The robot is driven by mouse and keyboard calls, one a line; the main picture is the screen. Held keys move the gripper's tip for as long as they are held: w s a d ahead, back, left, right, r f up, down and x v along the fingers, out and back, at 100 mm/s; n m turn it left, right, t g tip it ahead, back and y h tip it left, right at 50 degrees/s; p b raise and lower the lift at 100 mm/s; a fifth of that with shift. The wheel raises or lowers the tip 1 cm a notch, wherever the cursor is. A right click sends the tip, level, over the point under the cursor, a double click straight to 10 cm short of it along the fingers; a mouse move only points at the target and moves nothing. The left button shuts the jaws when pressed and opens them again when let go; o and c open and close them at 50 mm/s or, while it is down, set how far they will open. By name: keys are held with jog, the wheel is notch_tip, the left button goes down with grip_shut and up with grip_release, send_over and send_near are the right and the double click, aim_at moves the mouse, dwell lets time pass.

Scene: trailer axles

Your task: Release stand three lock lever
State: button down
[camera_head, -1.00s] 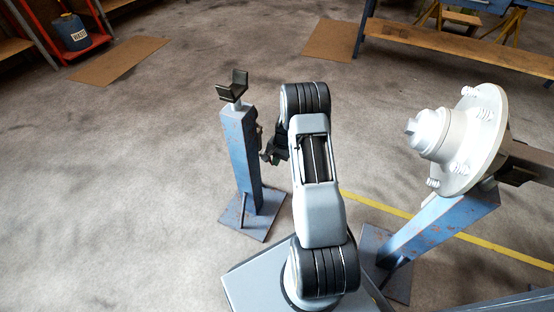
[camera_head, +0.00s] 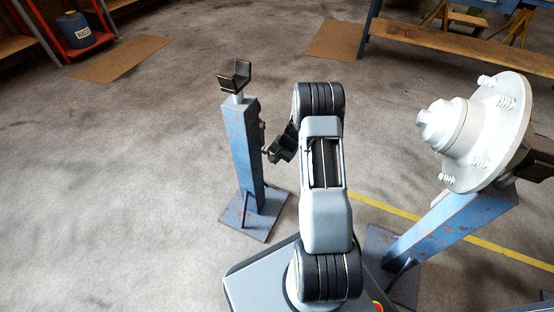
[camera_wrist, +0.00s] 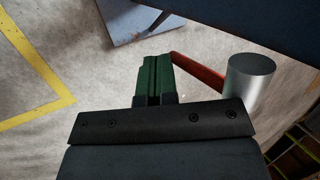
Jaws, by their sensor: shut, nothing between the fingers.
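A blue stand (camera_head: 242,155) with a dark V-shaped cradle (camera_head: 235,77) on top stands upright left of my arm. My gripper (camera_head: 268,154) is close to its right side, partly hidden by my wrist. In the wrist view my gripper's green fingers (camera_wrist: 153,75) are shut with nothing between them. A red lever (camera_wrist: 199,72) lies just right of the fingertips and runs right to a silver cylinder (camera_wrist: 250,79). Whether the fingertips touch the lever I cannot tell. A dark blue surface (camera_wrist: 260,22) crosses the top right, with a blue base plate (camera_wrist: 142,24) below it on the floor.
A pale wheel hub (camera_head: 487,133) sits at the right above a tilted-looking blue support (camera_head: 452,229). The floor left of the stand is clear.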

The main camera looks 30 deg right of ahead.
jog(key=shift+s+d, duration=0.1)
jog(key=s+d+r+p, duration=0.2)
jog(key=s+d+p, duration=0.1)
jog(key=s+d, duration=0.6)
jog(key=shift+d+r, duration=0.25)
jog(key=shift+d, duration=0.3)
dwell(0.4)
jog(key=a+r+n+h+p, duration=0.15)
jog(key=a+r+p, duration=0.45)
jog(key=r, duration=0.7)
jog(key=a+r+n+p, duration=0.25)
jog(key=r+p, duration=0.45)
jog(key=r, duration=0.6)
jog(key=a+r+n+h+p, duration=0.1)
jog(key=a+r+p, duration=0.55)
jog(key=r, duration=0.65)
jog(key=s+a+r+n+p, duration=0.1)
jog(key=s+a+r+p, duration=0.2)
jog(key=r, duration=0.5)
jog(key=s+a+r+n+t+h+p, duration=0.1)
jog(key=s+a+r+n+p, duration=0.1)
jog(key=s+r+p, duration=0.4)
jog(key=s+a+r+n+h+p, duration=0.1)
jog(key=s+a+r+p, duration=0.3)
jog(key=r+p, duration=0.4)
notch_tip(320, 180, up, 4)
jog(key=shift+s+r+n, duration=0.1)
jog(key=shift+s+n, duration=0.25)
jog(key=shift+n, duration=0.25)
